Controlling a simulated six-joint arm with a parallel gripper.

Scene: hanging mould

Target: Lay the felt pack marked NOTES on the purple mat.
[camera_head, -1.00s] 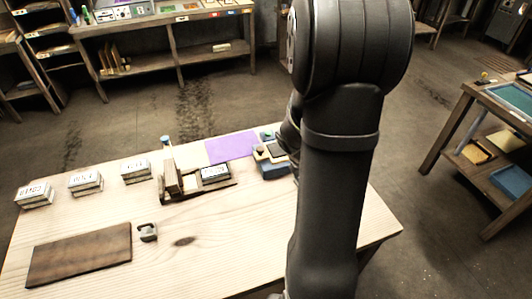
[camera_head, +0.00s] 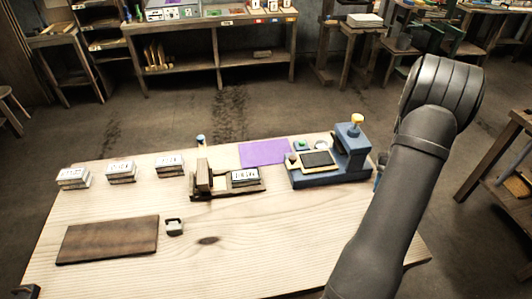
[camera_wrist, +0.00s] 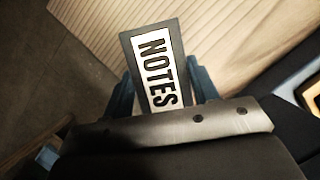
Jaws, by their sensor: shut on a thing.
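The felt pack marked NOTES (camera_wrist: 152,48) is dark grey with a white label and sits between the two blue fingers of my gripper (camera_wrist: 161,76) in the wrist view. My gripper is shut on it. The pack hangs over the table's edge region, with wood and dark floor beyond it. The purple mat (camera_head: 264,151) lies flat and bare at the back of the table in the head view, left of the blue machine. My gripper and the pack are mostly hidden behind my arm there, to the right of the mat.
A blue machine (camera_head: 350,158) with a yellow knob stands right of the mat. A wooden fixture (camera_head: 205,184) with a labelled block (camera_head: 245,177) stands in front of it. Several labelled stacks (camera_head: 121,172) line the left, near a brown board (camera_head: 107,240).

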